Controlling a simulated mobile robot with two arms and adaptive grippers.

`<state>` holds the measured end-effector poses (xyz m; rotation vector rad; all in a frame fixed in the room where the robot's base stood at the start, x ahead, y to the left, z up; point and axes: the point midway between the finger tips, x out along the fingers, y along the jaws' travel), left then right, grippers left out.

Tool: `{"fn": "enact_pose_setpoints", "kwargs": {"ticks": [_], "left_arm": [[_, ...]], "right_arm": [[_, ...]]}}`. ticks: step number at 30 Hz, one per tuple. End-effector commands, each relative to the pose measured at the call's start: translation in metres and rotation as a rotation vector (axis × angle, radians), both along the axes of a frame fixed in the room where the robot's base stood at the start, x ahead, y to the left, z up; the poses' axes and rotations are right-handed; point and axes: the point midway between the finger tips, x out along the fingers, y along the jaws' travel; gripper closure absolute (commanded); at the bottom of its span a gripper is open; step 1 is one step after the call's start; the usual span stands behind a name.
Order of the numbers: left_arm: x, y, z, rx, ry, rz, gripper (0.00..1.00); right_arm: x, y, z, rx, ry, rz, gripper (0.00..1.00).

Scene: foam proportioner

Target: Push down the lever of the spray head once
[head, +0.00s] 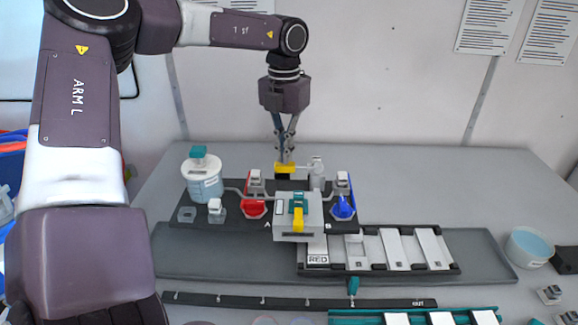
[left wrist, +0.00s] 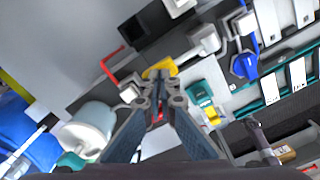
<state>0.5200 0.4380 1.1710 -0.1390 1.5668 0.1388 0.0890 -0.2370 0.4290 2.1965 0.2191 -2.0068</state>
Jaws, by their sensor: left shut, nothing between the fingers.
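My left gripper (head: 286,158) points straight down with its fingers shut and empty. Its tips are at a yellow part (head: 285,169) at the back of the black board; I cannot tell whether they touch it. The left wrist view shows this yellow part (left wrist: 160,68) just beyond the shut fingertips (left wrist: 158,82). It may be the lever of the spray head, but its lower portion is hidden behind the board's fittings. A grey box (head: 297,228) with a teal knob and a yellow front lever (head: 298,219) stands in front. My right gripper is not in view.
A jar of bluish liquid with a teal cap (head: 205,182) stands left on the black board. Red (head: 254,206) and blue (head: 343,208) fittings flank the grey box. A grey cylinder (head: 317,175) stands right of the gripper. Slotted rack (head: 440,268) lies at front right; table behind is clear.

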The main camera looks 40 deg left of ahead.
Motion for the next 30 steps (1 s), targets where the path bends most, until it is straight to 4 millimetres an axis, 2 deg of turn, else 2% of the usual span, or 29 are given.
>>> {"fn": "enact_pose_setpoints", "kwargs": {"ticks": [25,30], "left_arm": [[0.0,0.0,-0.037,0.0,0.001,0.0,1.0],[0.0,0.0,-0.034,0.0,0.001,0.0,1.0]], "right_arm": [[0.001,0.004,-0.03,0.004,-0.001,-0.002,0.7],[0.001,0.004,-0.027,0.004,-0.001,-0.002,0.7]]}}
